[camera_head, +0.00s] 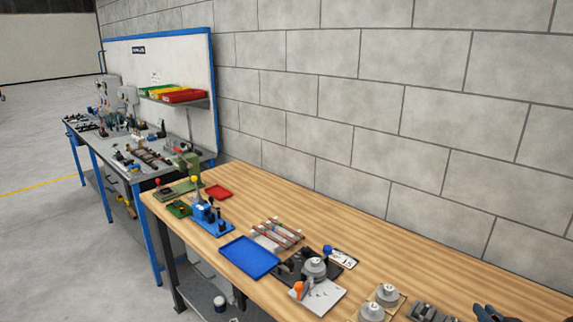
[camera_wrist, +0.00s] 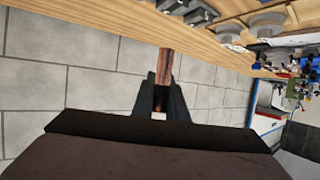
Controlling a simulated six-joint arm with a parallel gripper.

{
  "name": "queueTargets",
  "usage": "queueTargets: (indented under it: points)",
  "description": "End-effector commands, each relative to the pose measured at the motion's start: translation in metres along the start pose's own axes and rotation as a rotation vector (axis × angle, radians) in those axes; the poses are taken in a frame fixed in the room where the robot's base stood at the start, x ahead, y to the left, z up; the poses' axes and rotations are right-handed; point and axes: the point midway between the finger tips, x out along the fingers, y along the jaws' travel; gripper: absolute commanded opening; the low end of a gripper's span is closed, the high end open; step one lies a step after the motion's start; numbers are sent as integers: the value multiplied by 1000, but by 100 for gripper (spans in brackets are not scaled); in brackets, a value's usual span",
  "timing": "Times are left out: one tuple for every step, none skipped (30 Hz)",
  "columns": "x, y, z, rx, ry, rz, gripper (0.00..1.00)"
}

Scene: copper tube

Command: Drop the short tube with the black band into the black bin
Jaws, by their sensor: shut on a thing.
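In the wrist view my gripper (camera_wrist: 162,98) is shut on a short copper-brown tube (camera_wrist: 165,66), which sticks out beyond the fingertips. I cannot make out a black band on it; its lower part is hidden between the fingers. In the head view only a dark tip of my gripper (camera_head: 488,313) shows at the bottom right, over the wooden bench (camera_head: 400,255). I cannot identify a black bin in either view.
A rack with copper tubes (camera_head: 279,234), a blue tray (camera_head: 249,257), grey round fixtures (camera_head: 314,268) and a blue press (camera_head: 207,215) stand on the bench. A block wall (camera_head: 420,110) runs behind. The bench's back right strip is clear.

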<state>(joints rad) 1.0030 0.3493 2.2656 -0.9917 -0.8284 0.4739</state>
Motion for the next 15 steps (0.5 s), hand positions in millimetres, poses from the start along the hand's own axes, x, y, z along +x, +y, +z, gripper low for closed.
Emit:
queueTargets:
  points:
    - [-7, 22, -3, 23, 5, 68, 0]
    - [-12, 34, -5, 40, 5, 107, 0]
    - [-19, 51, -8, 61, 5, 160, 0]
    - [-25, 62, -9, 79, 5, 199, 0]
    - [-31, 74, -10, 95, 5, 238, 0]
    - [-40, 90, -12, 117, 5, 290, 0]
    - [-48, 101, -12, 133, 5, 330, 0]
    - [-55, 112, -13, 150, 5, 369, 0]
    - [-66, 126, -13, 171, 4, 421, 0]
    - [-74, 136, -13, 188, 4, 461, 0]
    - [-83, 146, -12, 205, 5, 501, 0]
    - [-94, 159, -10, 228, 4, 554, 0]
    - [-103, 168, -7, 245, 4, 595, 0]
    - [-110, 176, -4, 259, 2, 628, 0]
    - [-119, 184, -2, 276, 2, 668, 0]
